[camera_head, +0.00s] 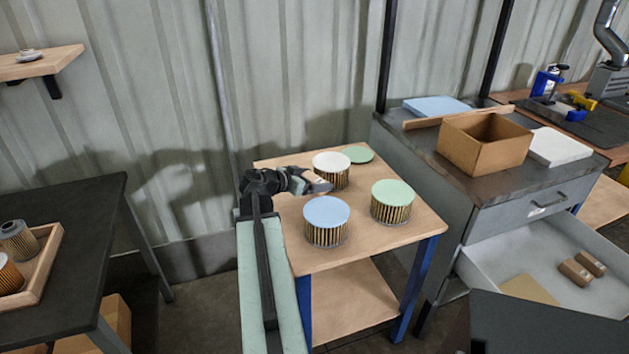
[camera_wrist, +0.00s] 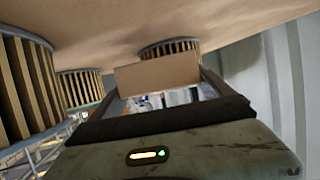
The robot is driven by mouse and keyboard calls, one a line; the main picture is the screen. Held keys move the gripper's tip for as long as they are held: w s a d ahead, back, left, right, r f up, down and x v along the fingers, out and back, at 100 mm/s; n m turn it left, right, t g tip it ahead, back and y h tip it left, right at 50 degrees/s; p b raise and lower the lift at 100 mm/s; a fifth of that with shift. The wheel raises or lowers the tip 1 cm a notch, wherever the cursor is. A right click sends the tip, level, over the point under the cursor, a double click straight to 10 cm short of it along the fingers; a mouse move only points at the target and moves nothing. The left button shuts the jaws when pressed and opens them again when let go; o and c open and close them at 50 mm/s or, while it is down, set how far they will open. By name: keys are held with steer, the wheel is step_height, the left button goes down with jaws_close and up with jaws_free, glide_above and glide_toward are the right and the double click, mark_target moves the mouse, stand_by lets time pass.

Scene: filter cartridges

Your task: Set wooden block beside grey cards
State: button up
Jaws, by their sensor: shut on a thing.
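My gripper (camera_head: 318,187) is over the small wooden table, among the filter cartridges. In the wrist view my gripper (camera_wrist: 160,92) is shut on a plain brown wooden block (camera_wrist: 157,73), which shows between the fingertips. In the head view the block is too small to make out clearly at the tip. I cannot pick out grey cards with certainty in either view.
A blue-topped cartridge (camera_head: 326,220), a green-topped one (camera_head: 391,202) and a white-topped one (camera_head: 331,168) stand close around my gripper. A green disc (camera_head: 358,154) lies behind. The table's front right is clear. An open drawer (camera_head: 540,262) holds small brown blocks (camera_head: 575,272).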

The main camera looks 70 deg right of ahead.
mark_target(314, 178)
step_height(314, 178, up, 20)
steer(key=p, duration=1.8)
